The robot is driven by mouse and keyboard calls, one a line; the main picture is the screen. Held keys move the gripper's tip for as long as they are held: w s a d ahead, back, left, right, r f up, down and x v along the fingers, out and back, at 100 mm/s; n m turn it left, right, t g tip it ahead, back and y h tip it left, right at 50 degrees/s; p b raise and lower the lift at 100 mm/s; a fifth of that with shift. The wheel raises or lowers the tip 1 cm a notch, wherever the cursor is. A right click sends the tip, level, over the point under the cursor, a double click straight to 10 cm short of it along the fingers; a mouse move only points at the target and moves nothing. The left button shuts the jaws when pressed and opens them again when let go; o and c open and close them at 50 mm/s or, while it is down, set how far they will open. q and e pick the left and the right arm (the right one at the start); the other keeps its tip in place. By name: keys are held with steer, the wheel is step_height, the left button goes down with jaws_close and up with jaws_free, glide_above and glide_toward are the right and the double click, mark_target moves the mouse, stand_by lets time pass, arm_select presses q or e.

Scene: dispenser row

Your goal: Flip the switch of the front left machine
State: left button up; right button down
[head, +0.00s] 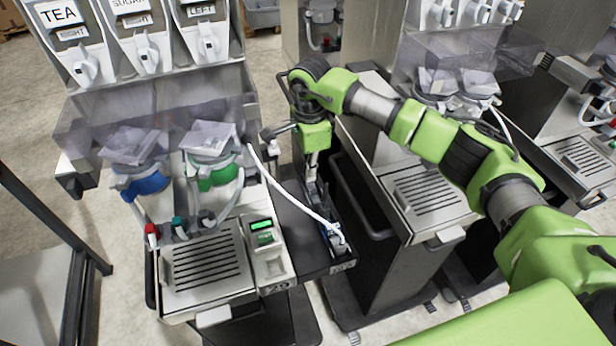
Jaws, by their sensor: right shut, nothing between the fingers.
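The left machine (205,262) stands at the left, with a slotted drip tray and several labelled dispensers above. Its front panel has a lit green display (261,225) and a pale lower part (273,267). I cannot tell for sure which part is its switch. A small light-grey knob on a rod (268,134) sticks out by its right side, near my right wrist. My right gripper (312,178) points down, shut and empty, above the dark narrow shelf right of the machine. Whether it touches anything there is unclear. My left gripper is not in view.
A white hose (290,195) runs down to a small fitting (335,238) on the dark shelf. A second machine (430,200) stands to the right, beneath my arm. A dark-framed table (50,285) is at far left. Bare floor shows between.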

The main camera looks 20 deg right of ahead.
steer(key=shift+r+p, duration=1.4)
steer(key=shift+r, duration=1.95)
